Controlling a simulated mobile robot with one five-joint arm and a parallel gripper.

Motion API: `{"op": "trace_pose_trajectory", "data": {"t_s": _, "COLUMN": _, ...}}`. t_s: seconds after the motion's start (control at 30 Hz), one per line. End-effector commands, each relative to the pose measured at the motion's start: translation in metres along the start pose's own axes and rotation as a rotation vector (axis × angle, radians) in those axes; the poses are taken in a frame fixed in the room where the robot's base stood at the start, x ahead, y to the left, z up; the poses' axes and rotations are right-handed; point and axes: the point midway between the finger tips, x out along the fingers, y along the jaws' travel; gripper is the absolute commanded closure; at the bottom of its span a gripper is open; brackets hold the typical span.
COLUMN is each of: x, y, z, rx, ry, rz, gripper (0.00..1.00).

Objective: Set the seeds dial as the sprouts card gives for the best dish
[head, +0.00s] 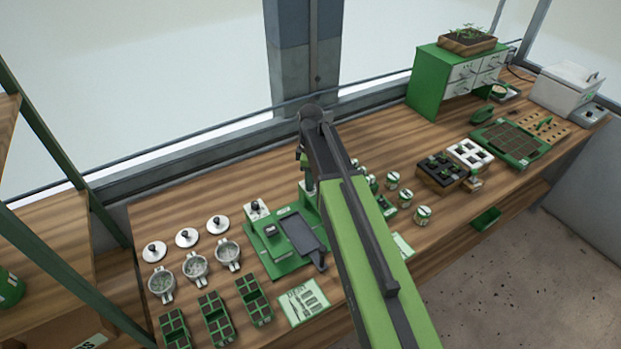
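My arm reaches from the lower right over the bench. My gripper (304,160) hangs above the back of the green seeder (262,266), and its fingers are too small and too covered by the arm to tell open or shut. The seeder has a dark tray plate and a small dark knob-like part on its left. A white block with a black knob (256,208) stands behind it; I cannot read which knob is the seeds dial. A white printed card (303,302) lies in front of the seeder, its text unreadable here. Three round dishes with greenery (195,267) stand at left.
Three lids with dark knobs (187,237) lie behind the dishes. Several green planting trays (215,318) line the front left edge. Small jars (422,216), a black cell tray (440,172) and a green drawer cabinet (430,80) stand right of my arm. Bare wood separates these groups.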

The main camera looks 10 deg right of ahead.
Motion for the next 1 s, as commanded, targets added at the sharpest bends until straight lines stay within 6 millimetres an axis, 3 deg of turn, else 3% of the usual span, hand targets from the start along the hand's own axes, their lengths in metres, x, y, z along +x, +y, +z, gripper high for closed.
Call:
{"op": "trace_pose_trajectory", "data": {"t_s": 0.27, "x": -0.001, "y": 0.001, "z": 0.0, "rx": 0.001, "ry": 0.0, "rz": 0.002, "gripper": 0.54}}
{"op": "trace_pose_trajectory", "data": {"t_s": 0.47, "x": -0.017, "y": 0.001, "z": 0.0, "rx": 0.001, "ry": 0.0, "rz": 0.002, "gripper": 0.54}}
{"op": "trace_pose_trajectory", "data": {"t_s": 1.0, "x": -0.133, "y": 0.0, "z": 0.001, "rx": 0.001, "ry": 0.0, "rz": 0.002, "gripper": 0.54}}
